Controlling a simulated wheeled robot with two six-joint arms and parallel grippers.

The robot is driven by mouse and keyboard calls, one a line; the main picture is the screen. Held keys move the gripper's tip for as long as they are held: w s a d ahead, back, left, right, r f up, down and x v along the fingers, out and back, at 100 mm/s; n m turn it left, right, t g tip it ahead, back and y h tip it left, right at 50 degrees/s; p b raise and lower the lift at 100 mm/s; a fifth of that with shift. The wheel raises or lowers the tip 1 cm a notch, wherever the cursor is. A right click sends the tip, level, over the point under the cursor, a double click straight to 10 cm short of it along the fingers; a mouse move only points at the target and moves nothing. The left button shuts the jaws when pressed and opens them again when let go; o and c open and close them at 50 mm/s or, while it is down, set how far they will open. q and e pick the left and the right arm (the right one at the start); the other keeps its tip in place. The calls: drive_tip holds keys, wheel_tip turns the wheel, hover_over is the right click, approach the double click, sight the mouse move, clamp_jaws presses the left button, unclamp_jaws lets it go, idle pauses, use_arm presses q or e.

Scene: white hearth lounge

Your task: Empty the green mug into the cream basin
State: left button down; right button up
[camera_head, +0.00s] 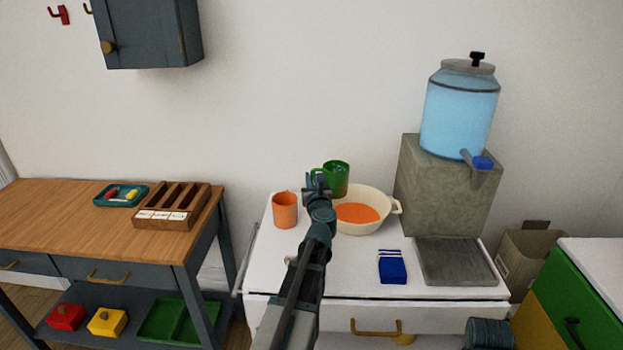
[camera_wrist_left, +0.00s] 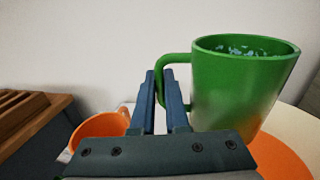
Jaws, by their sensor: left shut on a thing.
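The green mug (camera_head: 337,176) is held over the back left part of the cream basin (camera_head: 383,222), looking upright or nearly so. In the left wrist view the mug (camera_wrist_left: 235,95) shows its rim and pale bluish flecks on the inner wall; its bottom is hidden. My left gripper (camera_head: 317,182) is shut on the mug's handle, which also shows between the fingers in the wrist view (camera_wrist_left: 163,85). The basin has an orange patch (camera_head: 356,213) inside; whether it is liquid or the basin's floor, I cannot tell. My right gripper is out of view.
An orange mug (camera_head: 285,210) stands just left of the basin. A blue packet (camera_head: 392,267) lies in front, beside a grey drain tray (camera_head: 455,262). A water dispenser (camera_head: 459,110) on a stone block (camera_head: 440,190) stands right of the basin.

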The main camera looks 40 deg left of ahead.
use_arm(q)
drive_tip(key=shift+r, duration=0.15)
wheel_tip(320, 180, up, 4)
drive_tip(key=p, duration=0.4)
